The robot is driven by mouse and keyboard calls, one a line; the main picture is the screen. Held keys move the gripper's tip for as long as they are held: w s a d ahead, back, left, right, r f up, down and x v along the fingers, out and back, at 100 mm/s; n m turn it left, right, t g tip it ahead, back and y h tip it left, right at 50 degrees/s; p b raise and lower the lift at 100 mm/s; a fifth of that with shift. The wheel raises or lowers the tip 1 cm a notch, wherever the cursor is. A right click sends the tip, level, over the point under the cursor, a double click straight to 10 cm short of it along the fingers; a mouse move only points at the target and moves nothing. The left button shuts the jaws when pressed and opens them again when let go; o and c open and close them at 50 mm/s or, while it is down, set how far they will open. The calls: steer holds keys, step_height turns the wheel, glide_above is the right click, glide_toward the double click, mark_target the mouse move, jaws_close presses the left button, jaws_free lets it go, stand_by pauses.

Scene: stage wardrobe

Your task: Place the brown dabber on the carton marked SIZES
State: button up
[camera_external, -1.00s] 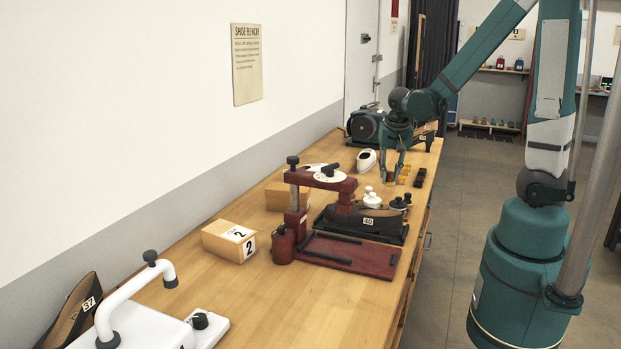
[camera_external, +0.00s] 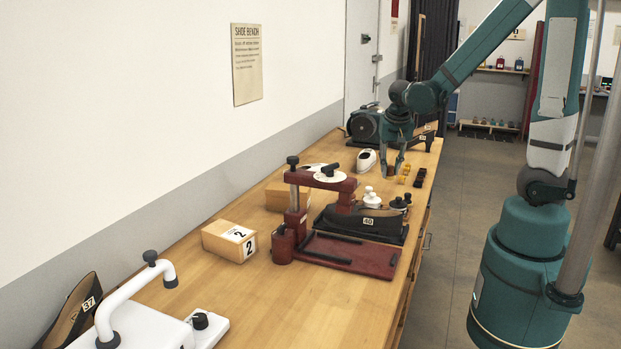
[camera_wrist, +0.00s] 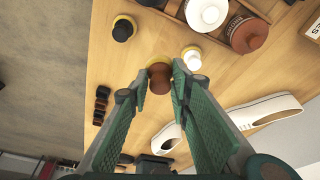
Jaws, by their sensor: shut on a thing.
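My gripper (camera_wrist: 160,82) is shut on the brown dabber (camera_wrist: 159,77), whose brown top and yellowish base show between the fingertips in the wrist view. In the external view my gripper (camera_external: 391,174) points down over the far part of the bench, and the dabber is mostly hidden by the fingers. I cannot tell if it is clear of the bench top. A pale carton edge (camera_wrist: 313,27) with cut-off letters like "ES" shows at the right edge of the wrist view. A plain carton (camera_external: 274,198) stands behind the red press; its marking is hidden in the external view.
A white-topped dabber (camera_wrist: 192,59) and a black one (camera_wrist: 122,29) stand near my gripper. White shoes (camera_wrist: 265,111), dark blocks (camera_wrist: 101,104) and a grinder (camera_external: 364,126) are around. A box marked 2 (camera_external: 229,240) is left.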

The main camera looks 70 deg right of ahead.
steer(key=shift+w+a+r, duration=0.1)
steer(key=shift+w+r, duration=0.15)
steer(key=shift+w, duration=0.35)
steer(key=w+a+r+p, duration=0.2)
steer(key=w+a+r, duration=0.1)
steer(key=w, duration=0.5)
steer(key=w+a+r+p, duration=0.2)
steer(key=w+a, duration=0.1)
steer(key=w, duration=0.5)
step_height(320, 180, up, 4)
steer(key=p, duration=0.3)
glide_above(288, 186)
steer(key=shift+s+a+f, duration=0.2)
steer(key=shift+s+a, duration=0.05)
steer(key=shift+a, duration=0.2)
steer(key=shift+f, duration=0.1)
steer(key=shift+f, duration=2.85)
steer(key=shift+f, duration=0.1)
steer(key=shift+f, duration=2)
